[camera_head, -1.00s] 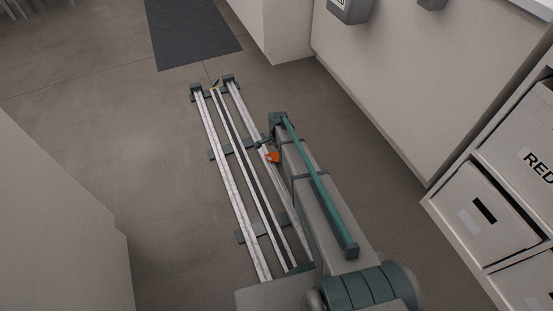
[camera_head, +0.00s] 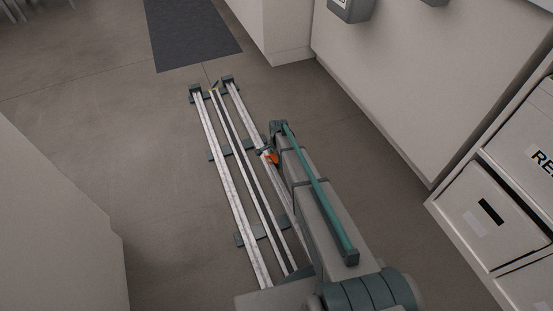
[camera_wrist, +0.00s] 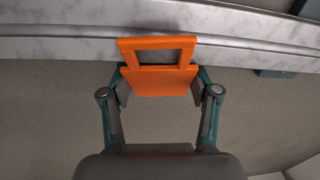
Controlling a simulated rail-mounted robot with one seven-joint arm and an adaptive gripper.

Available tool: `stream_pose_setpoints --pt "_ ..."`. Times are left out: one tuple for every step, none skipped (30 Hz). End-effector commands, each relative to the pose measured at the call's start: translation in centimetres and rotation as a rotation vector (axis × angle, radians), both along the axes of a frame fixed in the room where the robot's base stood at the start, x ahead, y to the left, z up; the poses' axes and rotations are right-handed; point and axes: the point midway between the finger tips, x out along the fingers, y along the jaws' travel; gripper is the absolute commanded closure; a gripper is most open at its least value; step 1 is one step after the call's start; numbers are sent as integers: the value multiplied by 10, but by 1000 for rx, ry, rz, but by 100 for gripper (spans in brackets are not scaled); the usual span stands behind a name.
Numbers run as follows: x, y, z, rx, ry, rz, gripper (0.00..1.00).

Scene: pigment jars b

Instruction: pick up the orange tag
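The orange tag (camera_wrist: 160,80) is a flat orange piece with a rectangular opening at its far end. In the wrist view it sits between the two fingers of my gripper (camera_wrist: 160,92). The finger pads press against its left and right sides, so the gripper looks shut on it. Its open-framed end points away from the gripper and overlaps the pale rail behind. In the head view, only a small orange part of the tag (camera_head: 272,158) shows beside my arm, next to the right rail. My arm hides most of the gripper there.
Long pale floor rails (camera_head: 222,165) run away from me, with dark cross supports. A white cabinet with drawers (camera_head: 480,215) stands at the right. A pale block (camera_head: 60,240) stands at the left. A dark mat (camera_head: 192,32) lies beyond the rails. The floor left of the rails is clear.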

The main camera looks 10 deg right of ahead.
Motion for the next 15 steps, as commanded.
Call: stream_pose_setpoints --pt "0 0 0 0 0 0 55" --pt "0 0 0 0 0 0 55" --pt "0 0 0 0 0 0 58" --pt "0 0 0 0 0 0 58" --pt "0 0 0 0 0 0 58" --pt "0 0 0 0 0 0 58" --pt "0 0 0 0 0 0 58" --pt "0 0 0 0 0 0 58" --pt "0 0 0 0 0 0 58" --pt "0 0 1 0 0 0 58" --pt "0 0 1 0 0 0 58" --pt "0 0 3 0 0 0 58" --pt "0 0 4 0 0 0 58" --pt "0 0 5 0 0 0 58" --pt "0 0 8 0 0 0 58"
